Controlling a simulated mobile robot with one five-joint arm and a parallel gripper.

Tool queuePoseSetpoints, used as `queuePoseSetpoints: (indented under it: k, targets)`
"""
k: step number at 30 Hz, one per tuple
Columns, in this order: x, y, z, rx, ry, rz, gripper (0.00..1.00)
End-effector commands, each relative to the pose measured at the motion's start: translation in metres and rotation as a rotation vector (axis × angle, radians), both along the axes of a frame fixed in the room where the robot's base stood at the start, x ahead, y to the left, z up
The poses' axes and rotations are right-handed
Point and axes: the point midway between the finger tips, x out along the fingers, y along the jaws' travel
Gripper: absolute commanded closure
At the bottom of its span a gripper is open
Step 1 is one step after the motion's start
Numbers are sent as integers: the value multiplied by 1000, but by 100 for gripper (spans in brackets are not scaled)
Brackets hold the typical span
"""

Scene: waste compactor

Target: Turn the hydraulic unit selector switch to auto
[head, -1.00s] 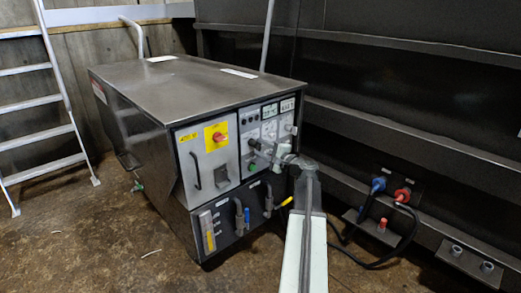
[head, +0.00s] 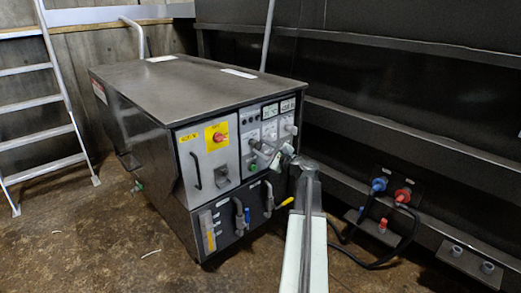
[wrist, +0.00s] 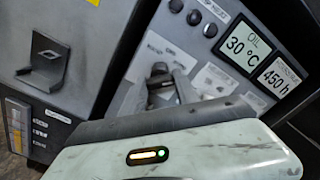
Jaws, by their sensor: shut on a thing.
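The hydraulic unit (head: 150,85) is a dark metal cabinet with a sloped grey control panel (wrist: 130,98) on its front, which shows at the right of the front in the head view. My gripper (head: 262,156) reaches this panel from the right. In the wrist view my gripper (wrist: 166,82) has its fingers close together at the panel, shut on the selector switch. The fingers hide most of the switch, so its pointer cannot be read. Small labels around it are blurred.
A red rotary switch on a yellow plate (head: 217,138) sits left of the panel. Two displays (wrist: 240,48) read 30 °C and 450 h. A ladder (head: 45,90) stands left; blue and red connectors (head: 402,195) are right.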

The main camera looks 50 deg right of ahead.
Motion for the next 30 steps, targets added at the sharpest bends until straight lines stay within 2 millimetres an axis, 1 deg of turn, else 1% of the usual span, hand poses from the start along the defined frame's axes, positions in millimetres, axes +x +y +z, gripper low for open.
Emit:
queuePoseSetpoints:
  k: [11, 12, 13, 14, 23, 26, 30]
  targets:
    - [0, -2, 0, 5, -1, -5, 100]
    - [0, -2, 0, 5, -1, -5, 53]
    - [0, -2, 0, 4, -1, -4, 44]
    - [0, -2, 0, 4, -1, -4, 42]
    - [-2, -1, 0, 3, 0, -3, 42]
    - [-14, 0, 0, 3, 0, -4, 42]
    - [-43, 3, 0, 3, 0, -6, 42]
